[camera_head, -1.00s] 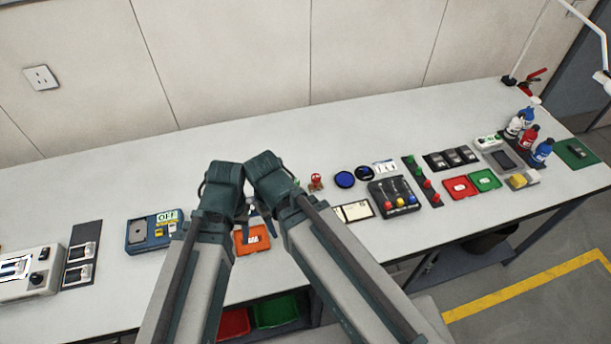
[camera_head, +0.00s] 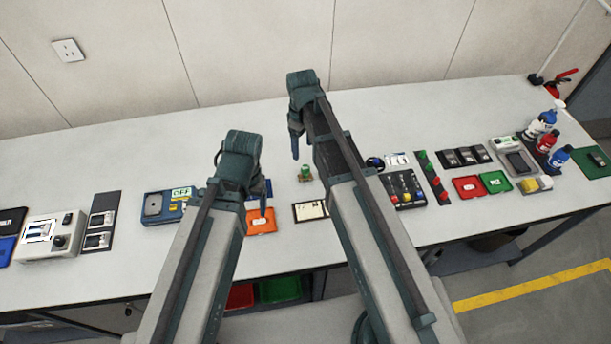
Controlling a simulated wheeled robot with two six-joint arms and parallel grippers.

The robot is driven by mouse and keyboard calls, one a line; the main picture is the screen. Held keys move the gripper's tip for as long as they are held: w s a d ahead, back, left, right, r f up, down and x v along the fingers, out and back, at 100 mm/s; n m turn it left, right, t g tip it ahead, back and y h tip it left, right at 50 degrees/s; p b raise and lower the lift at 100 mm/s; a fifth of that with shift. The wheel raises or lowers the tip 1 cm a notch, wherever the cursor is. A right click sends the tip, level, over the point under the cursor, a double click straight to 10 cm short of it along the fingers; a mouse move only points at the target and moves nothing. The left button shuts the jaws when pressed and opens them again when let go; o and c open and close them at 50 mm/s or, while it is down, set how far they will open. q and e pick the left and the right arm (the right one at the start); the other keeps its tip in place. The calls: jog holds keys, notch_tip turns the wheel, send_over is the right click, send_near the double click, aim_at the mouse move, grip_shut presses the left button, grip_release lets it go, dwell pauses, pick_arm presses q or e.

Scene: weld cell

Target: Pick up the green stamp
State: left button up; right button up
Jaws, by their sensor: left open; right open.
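The green stamp (camera_head: 306,173) is a small upright piece standing on the white table, between my two arms. My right gripper (camera_head: 296,142) hangs above and behind the stamp in the picture, open and apart from it; a dark finger points down. My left gripper (camera_head: 262,199) is lower and to the left of the stamp, near the orange tray, open and mostly hidden by its own wrist. Neither gripper touches the stamp. The red stamp seen earlier is hidden, apparently behind my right arm.
An orange tray (camera_head: 261,221) and a framed card (camera_head: 310,210) lie near the stamp. A blue device (camera_head: 166,206) is to the left. A box with coloured knobs (camera_head: 404,189) is right of my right arm. The table behind is clear.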

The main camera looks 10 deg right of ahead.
aim_at(306, 168)
notch_tip(306, 168, down, 7)
jog(key=b, duration=0.6)
jog(key=shift+f, duration=0.1)
pick_arm(q)
notch_tip(306, 168, down, 7)
notch_tip(306, 168, down, 5)
jog(key=b, duration=0.5)
jog(key=shift+f, duration=0.2)
pick_arm(e)
jog(key=f, duration=0.3)
jog(key=d+f, duration=0.1)
jog(key=f, duration=0.1)
jog(key=shift+f, duration=0.1)
pick_arm(q)
jog(key=shift+r, duration=0.1)
pick_arm(e)
grip_shut()
